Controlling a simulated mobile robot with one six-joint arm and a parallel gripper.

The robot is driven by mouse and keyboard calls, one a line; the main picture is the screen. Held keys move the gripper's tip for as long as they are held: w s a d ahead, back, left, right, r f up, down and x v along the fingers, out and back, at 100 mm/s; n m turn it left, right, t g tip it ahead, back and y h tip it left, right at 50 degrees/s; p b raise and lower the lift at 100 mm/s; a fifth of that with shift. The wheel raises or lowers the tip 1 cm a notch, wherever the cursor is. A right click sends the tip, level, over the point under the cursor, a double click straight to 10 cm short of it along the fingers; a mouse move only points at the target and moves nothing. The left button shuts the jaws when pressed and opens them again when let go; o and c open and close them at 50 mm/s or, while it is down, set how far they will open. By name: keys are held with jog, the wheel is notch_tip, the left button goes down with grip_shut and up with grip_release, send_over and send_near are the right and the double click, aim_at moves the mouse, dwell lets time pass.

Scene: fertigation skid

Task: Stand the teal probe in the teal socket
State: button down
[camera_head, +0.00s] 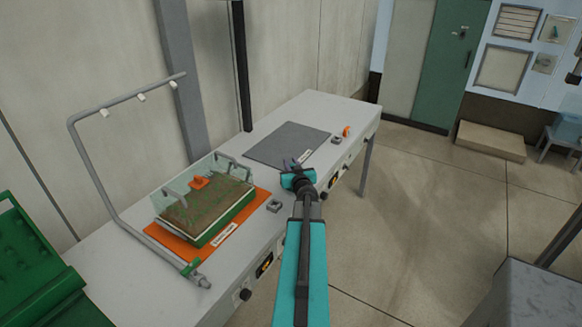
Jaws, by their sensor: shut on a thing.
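My gripper (292,165) is at the end of my teal arm, over the front part of the bench, near the dark grey mat's front corner. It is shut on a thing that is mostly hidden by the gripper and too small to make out. I cannot pick out the teal probe anywhere else in view. Two small grey blocks stand near the bench's front edge: one block (275,205) left of my gripper, another block (337,140) beyond it to the right. I cannot tell whether either is the teal socket, as no teal shows on them.
A clear-walled tray (215,234) of brown material, with an orange piece (200,182), sits on an orange mat (163,237). A bent grey pipe frame (73,150) rises on the left. A small orange item (346,131) is near the far end.

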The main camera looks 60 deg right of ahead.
jog(key=shift+w+d, duration=0.3)
jog(key=shift+d, duration=0.2)
jog(key=shift+w+d, duration=0.25)
jog(key=shift+d, duration=0.2)
jog(key=shift+w+d+f, duration=0.1)
jog(key=shift+d+f, duration=0.1)
jog(key=shift+f, duration=0.75)
jog(key=shift+w+d+f, duration=0.1)
jog(key=shift+d+f, duration=0.1)
jog(key=shift+f, duration=0.75)
jog(key=shift+f, duration=0.15)
jog(key=c, duration=1.6)
grip_release()
jog(key=shift+o, duration=0.2)
jog(key=shift+a+r, duration=0.1)
jog(key=shift+r, duration=0.1)
jog(key=b+v, duration=0.1)
jog(key=v, duration=1.1)
